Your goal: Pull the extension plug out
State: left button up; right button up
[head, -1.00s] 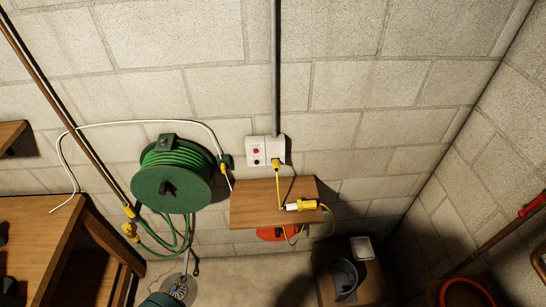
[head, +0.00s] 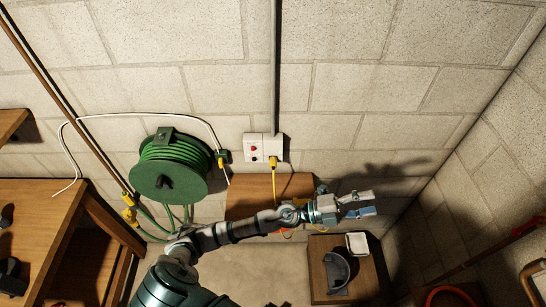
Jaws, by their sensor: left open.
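A yellow plug (head: 273,162) sits in the white wall socket box (head: 257,147), which has red buttons on its left part. Its yellow cord (head: 275,185) hangs down to the small wooden shelf (head: 248,192). My left arm crosses in front of this shelf and hides most of the yellow and white connector on it. My left gripper (head: 367,204) is open and empty, to the right of the shelf and lower right of the socket box, apart from the plug. My right gripper is not in view.
A green hose reel (head: 170,180) hangs on the wall left of the socket. A grey pipe (head: 276,70) runs up from the box. A wooden bench (head: 40,215) stands at left. A low stand (head: 322,290) holds a grey scoop (head: 336,270) and white container (head: 357,243).

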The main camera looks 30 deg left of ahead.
pick_arm(q)
notch_tip(320, 180, down, 5)
jog(key=d+m+g+y, duration=0.2)
jog(key=m+g, duration=0.4)
jog(key=n+y, duration=0.2)
jog(key=y, duration=1.7)
send_near(273, 162)
jog(key=f, duration=0.2)
jog(key=shift+g, duration=0.3)
jog(key=b+x, duration=0.1)
jog(key=x, duration=0.3)
jog(key=w+b+x, duration=0.1)
jog(key=x, duration=0.3)
jog(key=shift+a+r+b, duration=0.1)
jog(key=shift+r+b, duration=0.1)
jog(key=shift+b, duration=0.2)
jog(key=shift+a+r, duration=0.1)
jog(key=shift+r, duration=0.05)
jog(key=c, duration=0.4)
jog(key=shift+a, duration=0.1)
jog(key=c, duration=0.4)
grip_shut()
jog(key=shift+d, duration=0.25)
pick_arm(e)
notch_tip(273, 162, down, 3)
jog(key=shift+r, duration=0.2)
